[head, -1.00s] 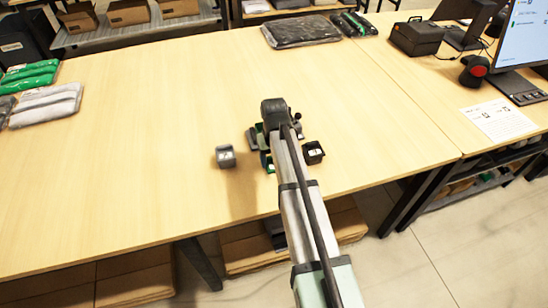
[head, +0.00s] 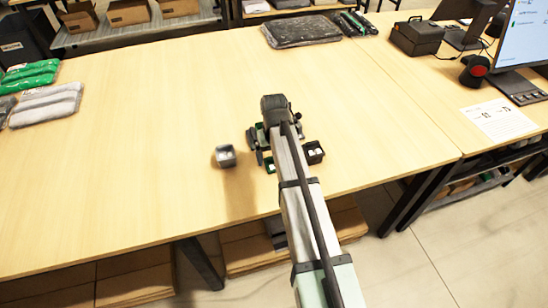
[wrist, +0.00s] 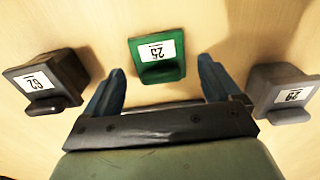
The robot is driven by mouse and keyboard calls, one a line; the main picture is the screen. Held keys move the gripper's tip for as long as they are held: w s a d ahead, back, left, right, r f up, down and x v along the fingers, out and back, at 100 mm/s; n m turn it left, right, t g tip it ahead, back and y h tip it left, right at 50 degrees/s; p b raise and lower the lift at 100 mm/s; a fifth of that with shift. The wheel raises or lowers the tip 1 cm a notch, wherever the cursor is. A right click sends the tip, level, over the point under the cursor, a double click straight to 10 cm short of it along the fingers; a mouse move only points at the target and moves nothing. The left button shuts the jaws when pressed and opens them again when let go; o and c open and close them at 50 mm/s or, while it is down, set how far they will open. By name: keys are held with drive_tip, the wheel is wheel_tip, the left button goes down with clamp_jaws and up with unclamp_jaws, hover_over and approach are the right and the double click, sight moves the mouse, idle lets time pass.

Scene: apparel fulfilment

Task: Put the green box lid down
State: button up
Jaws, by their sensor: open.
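The green box (wrist: 157,70) shows near the top middle of the wrist view, its lid face bearing a white label (wrist: 157,51) with a tab on the near side. The lid looks flat over the box, though its seam is too small to tell. My gripper (wrist: 161,66) is open, one finger on each side of the green box with clear gaps, and holds nothing. In the head view the green box (head: 270,166) is partly hidden by my arm.
A black box (wrist: 47,80) stands to the left and a grey box (wrist: 284,92) to the right in the wrist view. Green packs (head: 30,70) and light grey packs (head: 46,104) lie at the table's far left. The table's left middle is clear.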

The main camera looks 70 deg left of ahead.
wheel_tip(320, 180, up, 11)
drive_tip(key=shift+f, duration=0.15)
idle(0.8)
